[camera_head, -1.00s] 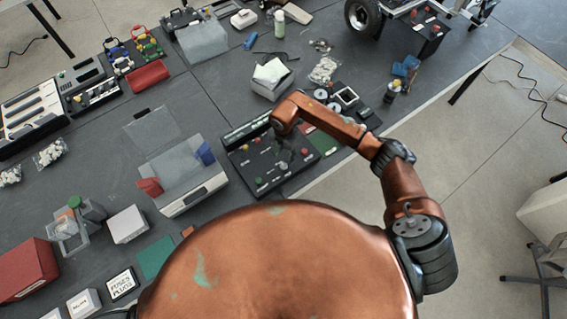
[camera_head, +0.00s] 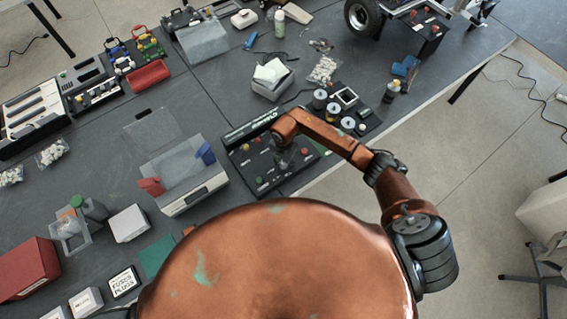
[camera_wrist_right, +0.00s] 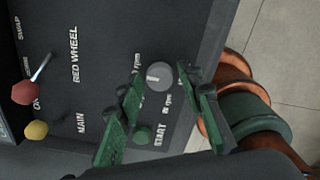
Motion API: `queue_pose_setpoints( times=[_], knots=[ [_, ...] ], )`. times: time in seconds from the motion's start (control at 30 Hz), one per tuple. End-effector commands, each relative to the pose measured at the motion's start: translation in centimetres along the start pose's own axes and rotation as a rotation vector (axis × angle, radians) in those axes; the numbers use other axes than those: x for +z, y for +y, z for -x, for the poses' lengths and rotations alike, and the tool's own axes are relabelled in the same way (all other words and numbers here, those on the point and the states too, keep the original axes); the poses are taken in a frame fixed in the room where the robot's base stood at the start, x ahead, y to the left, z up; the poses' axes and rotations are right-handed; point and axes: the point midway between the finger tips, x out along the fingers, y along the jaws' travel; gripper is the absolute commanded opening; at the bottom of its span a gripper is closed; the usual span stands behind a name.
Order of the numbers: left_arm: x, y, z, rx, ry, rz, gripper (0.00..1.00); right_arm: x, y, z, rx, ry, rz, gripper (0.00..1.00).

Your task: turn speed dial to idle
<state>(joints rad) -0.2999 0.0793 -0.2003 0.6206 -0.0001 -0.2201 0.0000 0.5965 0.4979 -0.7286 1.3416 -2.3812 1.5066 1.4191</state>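The black control panel (camera_head: 262,184) lies on the table in front of me. In the right wrist view the round grey speed dial (camera_wrist_right: 159,76) sits on this panel (camera_wrist_right: 95,30), with small rpm labels around it. Its pointer is too small to read. My right gripper (camera_wrist_right: 160,80) is open, its green fingers on either side of the dial; I cannot tell if they touch it. In the head view the right gripper (camera_head: 283,158) is over the panel and hides the dial. My left gripper is not in view.
Beside the dial are a green START button (camera_wrist_right: 142,136), a metal toggle (camera_wrist_right: 41,67), a red knob (camera_wrist_right: 23,92) and a yellow knob (camera_wrist_right: 36,130). A clear-lidded box (camera_head: 190,190) stands left of the panel. Spools (camera_head: 333,109) stand to its upper right.

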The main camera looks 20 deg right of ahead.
Motion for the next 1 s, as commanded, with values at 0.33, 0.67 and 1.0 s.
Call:
queue_pose_setpoints(
  times=[0.33, 0.67, 1.0],
  knots=[
    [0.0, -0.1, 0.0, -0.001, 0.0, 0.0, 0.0, 0.0, 0.0, 0.0, 0.0, 0.0, 0.0, 0.08],
    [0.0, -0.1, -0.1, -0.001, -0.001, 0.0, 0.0, 0.0, 0.0, 0.0, 0.0, 0.0, 0.014, 0.0],
    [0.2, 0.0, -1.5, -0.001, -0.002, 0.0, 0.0, 0.1, 0.0, -0.1, -0.001, -0.002, 0.178, 0.0]
  ],
)
